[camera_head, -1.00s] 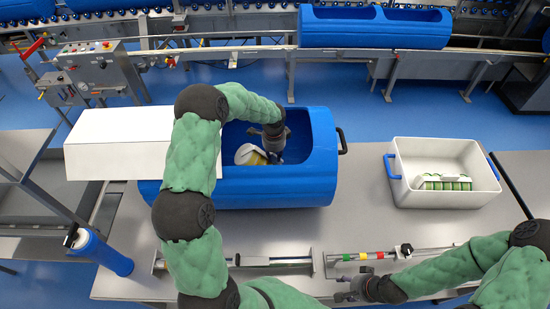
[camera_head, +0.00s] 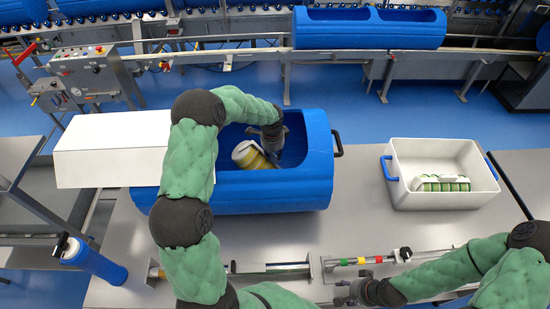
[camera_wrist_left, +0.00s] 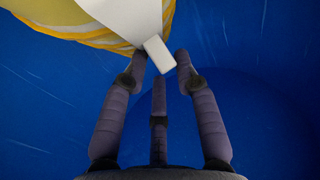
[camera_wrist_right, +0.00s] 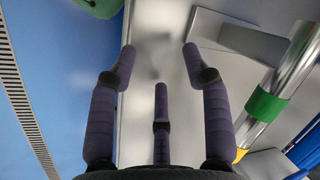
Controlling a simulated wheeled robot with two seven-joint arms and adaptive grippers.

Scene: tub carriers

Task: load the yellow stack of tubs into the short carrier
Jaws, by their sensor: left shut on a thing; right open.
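The yellow stack of tubs (camera_head: 256,157), with a white end, lies tilted inside the blue short carrier (camera_head: 270,190), seen through its top opening. My left gripper (camera_head: 270,157) reaches down into that opening at the stack's right side. In the left wrist view the stack (camera_wrist_left: 75,30) is at the upper left, and the fingers (camera_wrist_left: 160,58) are shut on a small white tab at its end. Whether the stack rests on the carrier's floor is hard to tell. My right gripper (camera_head: 346,292) is open and empty above the table's front; its fingers (camera_wrist_right: 158,55) are spread.
A white crate (camera_head: 442,202) with blue handles holds a green-banded stack (camera_head: 440,184) at the right. A white box (camera_head: 110,150) covers the carrier's left part. A longer blue carrier (camera_head: 370,36) sits on the rear conveyor. A rail with coloured bands (camera_head: 362,260) lies in front.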

